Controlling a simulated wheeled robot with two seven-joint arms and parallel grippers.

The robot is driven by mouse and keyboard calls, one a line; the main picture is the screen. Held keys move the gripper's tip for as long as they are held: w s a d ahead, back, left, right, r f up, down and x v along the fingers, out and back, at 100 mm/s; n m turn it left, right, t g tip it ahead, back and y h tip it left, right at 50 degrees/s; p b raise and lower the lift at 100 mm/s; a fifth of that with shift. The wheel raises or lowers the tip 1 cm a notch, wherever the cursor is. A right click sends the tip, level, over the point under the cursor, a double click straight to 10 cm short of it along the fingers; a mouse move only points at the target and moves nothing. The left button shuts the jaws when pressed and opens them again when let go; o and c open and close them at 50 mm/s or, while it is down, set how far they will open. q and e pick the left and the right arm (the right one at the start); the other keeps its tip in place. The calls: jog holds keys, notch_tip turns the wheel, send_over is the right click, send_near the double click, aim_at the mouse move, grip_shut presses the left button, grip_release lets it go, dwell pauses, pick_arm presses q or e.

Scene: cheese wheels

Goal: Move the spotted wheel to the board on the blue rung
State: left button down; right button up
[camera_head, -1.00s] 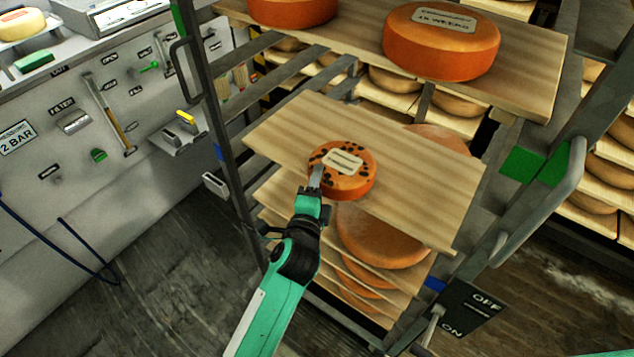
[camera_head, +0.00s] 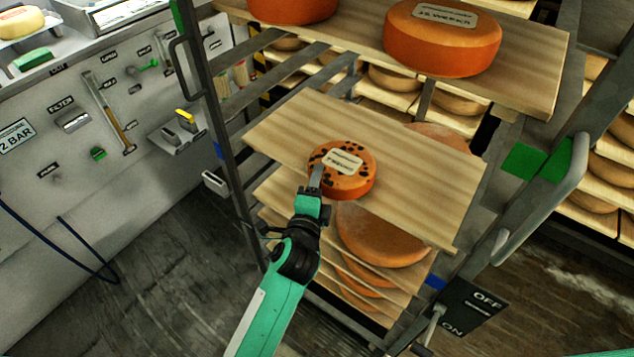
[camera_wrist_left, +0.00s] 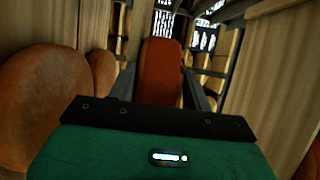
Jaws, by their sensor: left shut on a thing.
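The spotted wheel (camera_head: 354,183) is small and orange with dark spots and a pale label on top. It is at the front edge of a wooden board (camera_head: 410,190) in the rack; I cannot tell if it rests on the board or hangs just above. My left gripper (camera_head: 317,179) is shut on its near side. In the left wrist view the orange wheel (camera_wrist_left: 161,72) stands between the two fingers. My right gripper is not in view.
A higher board (camera_head: 535,85) carries larger orange wheels (camera_head: 440,45). A green mark (camera_head: 523,163) is on the right post. Lower boards hold large wheels (camera_head: 375,240) close underneath. The spotted wheel's board is bare to its left and right. A tool wall (camera_head: 60,210) stands left.

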pick_arm(q)
jog(key=shift+r, duration=0.1)
jog(key=c, duration=0.6)
grip_release()
jog(key=shift+o, duration=0.2)
jog(key=shift+f, duration=0.3)
jog(key=shift+s, duration=0.3)
jog(key=b+v, duration=0.2)
jog(key=v, duration=1.1)
jog(key=shift+r, duration=0.25)
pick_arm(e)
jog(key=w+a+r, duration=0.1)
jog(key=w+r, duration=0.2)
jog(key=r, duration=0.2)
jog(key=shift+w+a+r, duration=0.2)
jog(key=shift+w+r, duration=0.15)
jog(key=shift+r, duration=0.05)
pick_arm(q)
jog(key=shift+s+a, duration=0.1)
